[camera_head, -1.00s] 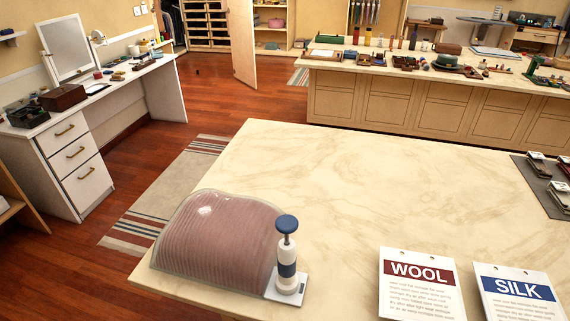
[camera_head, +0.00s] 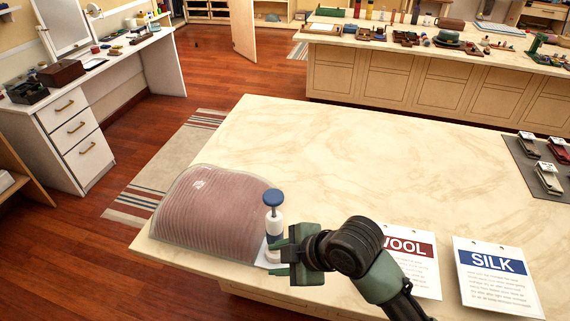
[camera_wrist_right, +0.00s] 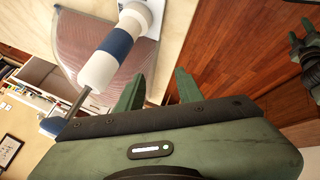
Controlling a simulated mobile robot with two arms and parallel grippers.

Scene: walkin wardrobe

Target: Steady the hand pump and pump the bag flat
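The domed, ribbed pinkish bag (camera_head: 205,215) lies puffed up at the near left corner of the marble-topped table (camera_head: 340,160). A dark green part of mine, perhaps the left gripper (camera_wrist_right: 306,45), shows at the right edge there.
A WOOL card (camera_head: 420,268), partly behind my right arm, and a SILK card (camera_head: 498,275) lie to the right. A dark mat (camera_head: 525,170) with small clips is at the table's right. The table's middle is clear.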

